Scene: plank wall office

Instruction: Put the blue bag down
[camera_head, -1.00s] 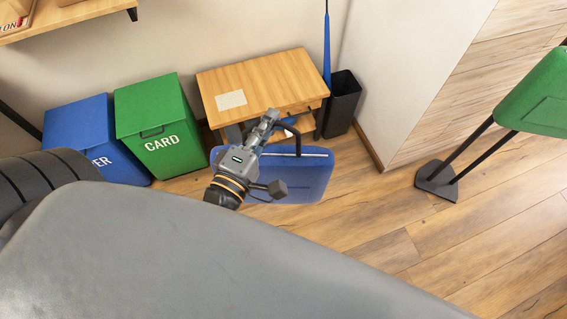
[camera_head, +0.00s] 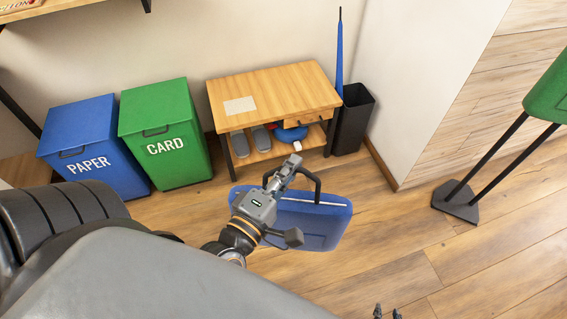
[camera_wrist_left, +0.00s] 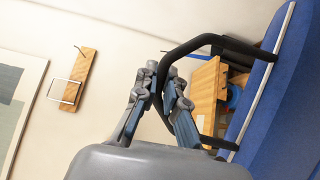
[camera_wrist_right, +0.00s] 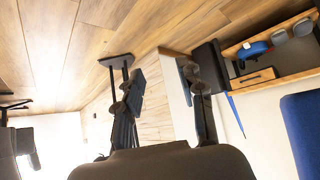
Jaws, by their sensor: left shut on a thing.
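The blue bag (camera_head: 320,228) has a black handle and a pale top seam. It hangs in front of a small wooden bench in the head view, and I cannot tell whether its base touches the floor. My left gripper (camera_head: 284,172) is shut on the handle. In the left wrist view the fingers (camera_wrist_left: 160,95) close around the handle beside the bag (camera_wrist_left: 285,110). The tips of my right gripper (camera_head: 386,312) show at the bottom edge of the head view. In the right wrist view its fingers (camera_wrist_right: 163,88) stand apart and empty.
The wooden bench (camera_head: 285,88) holds slippers on its lower shelf. Green (camera_head: 165,135) and blue (camera_head: 88,150) bins stand to its left, a black bin (camera_head: 354,120) to its right. A stand foot (camera_head: 457,202) is at the right. Wooden floor (camera_head: 400,235) is clear between.

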